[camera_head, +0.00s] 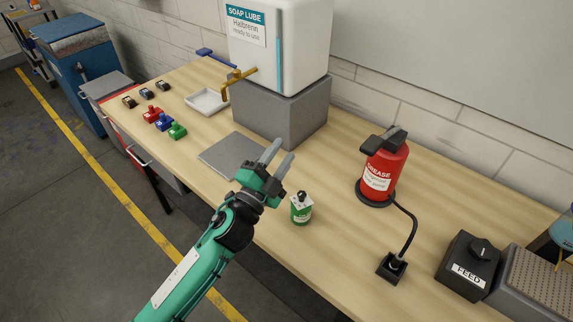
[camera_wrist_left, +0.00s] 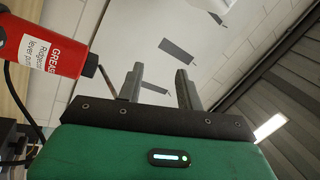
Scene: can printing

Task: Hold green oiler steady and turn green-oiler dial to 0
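The green oiler (camera_head: 301,214), a small bottle with a pale label, a light top and a dark knob, stands upright on the wooden table in the head view. Its dial marks are too small to read. My left gripper (camera_head: 281,150) is above the table, up and left of the oiler in the picture. Its two grey fingers are apart and empty. In the left wrist view the fingers (camera_wrist_left: 158,80) also show spread, pointing up, with nothing between them. The oiler does not show there. My right gripper is in neither view.
The red grease can (camera_head: 381,172) stands right of the oiler; a black cable runs from its base to a black socket (camera_head: 392,267). A black FEED box (camera_head: 467,268) is farther right. A grey plate (camera_head: 232,154) and a soap dispenser (camera_head: 285,45) on a grey block lie behind.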

